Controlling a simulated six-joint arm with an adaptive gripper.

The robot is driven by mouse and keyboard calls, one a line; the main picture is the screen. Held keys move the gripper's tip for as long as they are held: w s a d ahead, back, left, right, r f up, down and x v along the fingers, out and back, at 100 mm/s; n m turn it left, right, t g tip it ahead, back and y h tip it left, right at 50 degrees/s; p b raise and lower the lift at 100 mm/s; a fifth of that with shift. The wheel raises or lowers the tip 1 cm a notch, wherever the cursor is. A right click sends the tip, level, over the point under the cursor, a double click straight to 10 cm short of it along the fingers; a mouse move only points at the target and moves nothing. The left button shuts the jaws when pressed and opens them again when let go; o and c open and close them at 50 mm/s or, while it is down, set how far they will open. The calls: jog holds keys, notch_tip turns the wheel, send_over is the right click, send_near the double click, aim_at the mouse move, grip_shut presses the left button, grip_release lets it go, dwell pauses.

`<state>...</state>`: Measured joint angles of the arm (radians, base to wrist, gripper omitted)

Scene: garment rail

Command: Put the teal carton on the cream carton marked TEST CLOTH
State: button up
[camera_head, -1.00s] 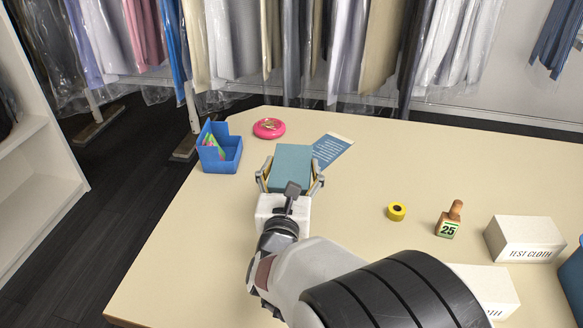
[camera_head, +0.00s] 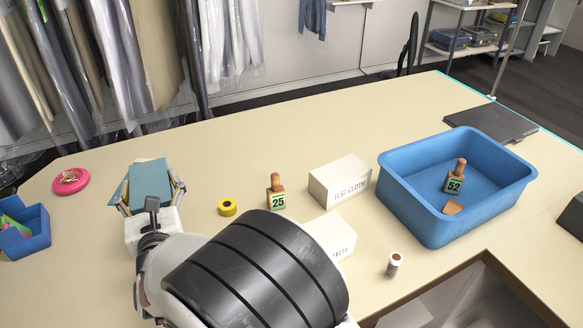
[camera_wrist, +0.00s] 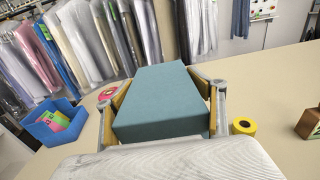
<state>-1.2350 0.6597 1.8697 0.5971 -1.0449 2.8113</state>
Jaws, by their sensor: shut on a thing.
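The teal carton (camera_head: 149,184) is between the fingers of my gripper (camera_head: 150,190) at the left of the table in the head view. My gripper is shut on it, with one finger along each side; the carton also fills the middle of the wrist view (camera_wrist: 165,100). The cream carton marked TEST CLOTH (camera_head: 341,182) lies on the table to the right of my gripper, its top bare. A second white carton (camera_head: 332,234) lies nearer, partly hidden by my arm; its marking is mostly covered.
A yellow tape roll (camera_head: 228,207) and a stamp marked 25 (camera_head: 277,192) stand between my gripper and the cream carton. A blue tub (camera_head: 400,205) holding a stamp marked 52 is to its right. A small cylinder (camera_head: 394,264) stands in front. A pink dish (camera_head: 71,181) and blue bin (camera_head: 22,236) are left.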

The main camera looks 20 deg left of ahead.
jog(key=w+d+r+m+t+h, duration=0.2)
jog(key=w+d+m+h, duration=0.1)
jog(key=w+d, duration=0.5)
jog(key=w+d+r+m+t+h, duration=0.2)
jog(key=w+d+h, duration=0.3)
jog(key=w, duration=0.7)
jog(key=d+m, duration=0.1)
jog(key=d, duration=0.1)
jog(key=shift+w+d+r, duration=0.25)
jog(key=shift+w+d, duration=0.1)
jog(key=shift+d, duration=0.05)
jog(key=w+d+m+h, duration=0.1)
jog(key=w+d+h, duration=0.1)
jog(key=d, duration=0.2)
jog(key=w+d+r+m+h, duration=0.1)
jog(key=w+d+h, duration=0.1)
jog(key=w+d, duration=0.1)
jog(key=w+d+r+m+h, duration=0.1)
jog(key=w+d, duration=0.1)
jog(key=d, duration=0.2)
jog(key=shift+w+d+r+m+t+h, duration=0.1)
jog(key=shift+w+d+m+t+h, duration=0.2)
jog(key=shift+h, duration=0.1)
jog(key=m+g+h, duration=0.1)
jog(key=m+h, duration=0.2)
jog(key=h, duration=0.2)
send_over(341, 170)
jog(key=shift+r, duration=0.4)
jog(key=shift+f, duration=0.1)
jog(key=shift+f, duration=3.05)
